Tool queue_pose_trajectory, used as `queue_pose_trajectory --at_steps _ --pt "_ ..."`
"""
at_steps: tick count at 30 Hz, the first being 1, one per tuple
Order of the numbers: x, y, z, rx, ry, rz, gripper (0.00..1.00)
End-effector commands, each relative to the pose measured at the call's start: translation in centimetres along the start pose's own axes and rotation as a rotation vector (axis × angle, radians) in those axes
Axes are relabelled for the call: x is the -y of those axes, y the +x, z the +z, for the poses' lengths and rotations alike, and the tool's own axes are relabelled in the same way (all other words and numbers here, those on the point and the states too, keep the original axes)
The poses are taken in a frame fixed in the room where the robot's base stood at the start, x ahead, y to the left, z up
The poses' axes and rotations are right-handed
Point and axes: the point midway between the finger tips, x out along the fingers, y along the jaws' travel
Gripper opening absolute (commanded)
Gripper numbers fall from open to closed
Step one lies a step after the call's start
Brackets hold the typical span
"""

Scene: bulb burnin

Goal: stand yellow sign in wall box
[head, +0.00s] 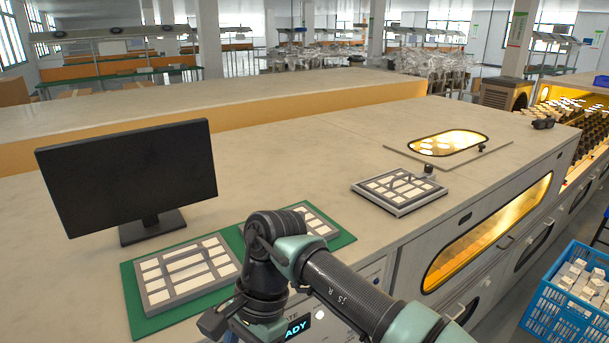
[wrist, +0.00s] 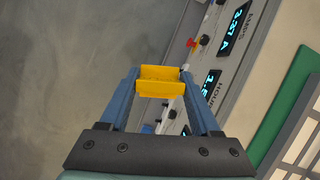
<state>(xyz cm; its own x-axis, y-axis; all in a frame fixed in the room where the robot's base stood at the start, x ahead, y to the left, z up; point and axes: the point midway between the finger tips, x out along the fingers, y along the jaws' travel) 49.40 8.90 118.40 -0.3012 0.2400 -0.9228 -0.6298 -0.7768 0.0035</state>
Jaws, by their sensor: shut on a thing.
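My gripper (wrist: 160,85) is shut on the yellow sign (wrist: 160,88) in the wrist view. The sign is a small bent yellow piece held between the tips of the two blue fingers. It is beside the front panel (wrist: 215,75) of the bench, over the grey floor. In the head view my arm hides the area around the gripper, and the sign does not show. I cannot pick out the wall box for certain in either view.
The panel carries lit displays (wrist: 212,92) and a red knob (wrist: 192,43). On the bench stand a black monitor (head: 130,175), a green mat (head: 130,290) with trays, and another tray (head: 400,190). A blue crate (head: 560,315) of white boxes stands at right.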

Motion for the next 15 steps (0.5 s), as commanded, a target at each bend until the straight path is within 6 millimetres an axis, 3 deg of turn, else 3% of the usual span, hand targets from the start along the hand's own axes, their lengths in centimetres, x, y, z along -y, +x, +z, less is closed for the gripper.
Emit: queue_pose_trajectory --at_steps 3,9,15 --pt "-2.8 4.8 -2.7 0.005 -0.136 0.063 0.00" --pt "-7.7 12.1 -5.7 0.005 -0.403 0.170 0.00" --pt "-11.0 16.4 -6.8 0.002 -0.585 0.242 0.00"
